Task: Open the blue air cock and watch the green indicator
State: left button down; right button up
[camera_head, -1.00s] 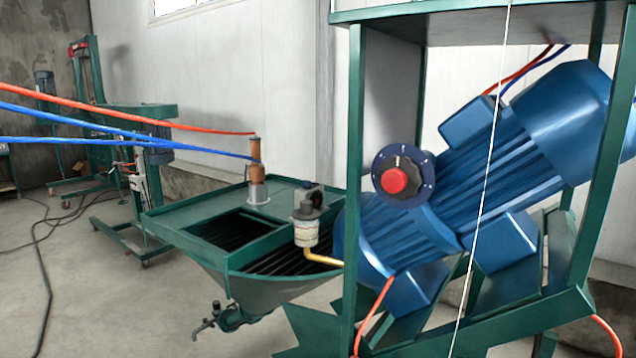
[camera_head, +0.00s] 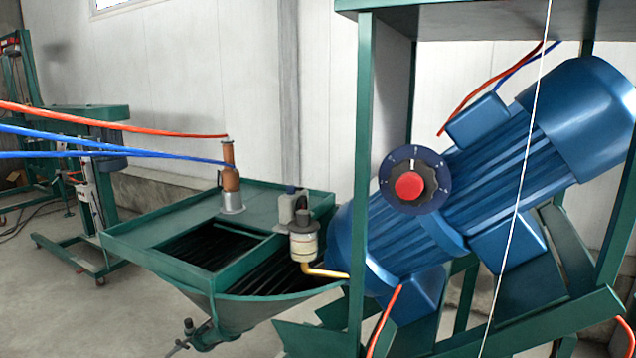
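I cannot make out a blue air cock or a green indicator for certain. A round dark blue dial (camera_head: 442,190) with a black knob and a red centre (camera_head: 409,186) stands in front of the large blue motor (camera_head: 500,160). A small tap (camera_head: 190,333) sits under the green hopper at the bottom of the view, partly cut off. A pale cup-shaped fitting (camera_head: 304,243) with a brass pipe (camera_head: 325,272) stands at the hopper's right edge. Neither of my grippers is in view.
The green hopper (camera_head: 125,243) has dark slatted openings and carries a copper-coloured cylinder (camera_head: 230,182). A red hose (camera_head: 110,121) and blue hoses (camera_head: 110,148) cross from the left. Green frame posts (camera_head: 360,180) surround the motor. Bare floor (camera_head: 60,310) lies at lower left.

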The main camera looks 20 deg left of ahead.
aim_at(292, 189)
jog(key=j+z, duration=0.2)
jog(key=j, duration=0.7)
jog(key=j+z, duration=0.15)
jog(key=j, duration=0.7)
jog(key=k+j+z, duration=0.2)
jog(key=j, duration=0.7)
jog(key=i, duration=0.1)
